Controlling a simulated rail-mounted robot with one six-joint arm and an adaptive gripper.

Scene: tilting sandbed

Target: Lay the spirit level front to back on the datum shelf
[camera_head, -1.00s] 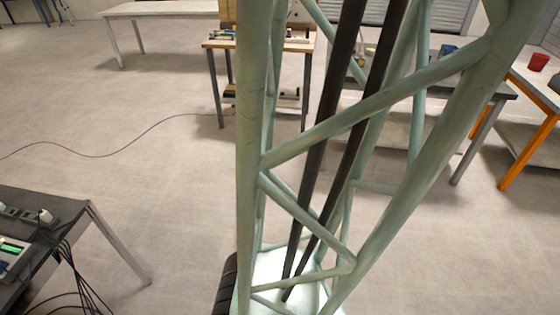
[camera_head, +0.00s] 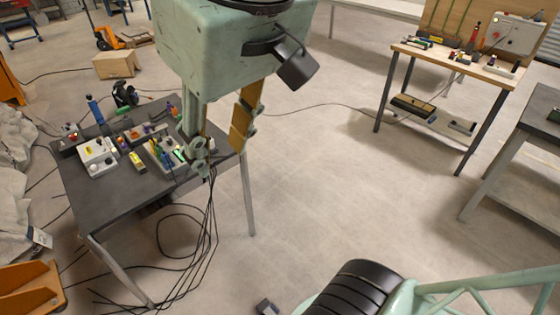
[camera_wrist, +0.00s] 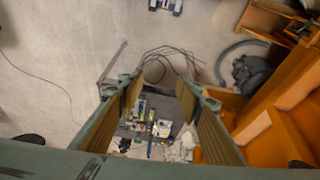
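My gripper (camera_head: 222,150) hangs in front of the dark table at the left in the head view. Its two tan-padded fingers are spread apart. In the wrist view my gripper (camera_wrist: 162,95) is also open, with nothing held between the pads. Beyond the fingers, small objects on the table show in the gap. I cannot pick out the spirit level or the datum shelf with certainty. A small yellow item (camera_head: 137,161) lies on the dark table, too small to identify. Part of the tabletop is hidden behind my gripper.
The dark table (camera_head: 125,205) carries a white box (camera_head: 98,156) and several small items; cables hang to the floor. A wooden bench (camera_head: 455,62) with tools and a lower shelf stands at upper right. A grey table (camera_head: 540,110) is at right. Floor between is clear.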

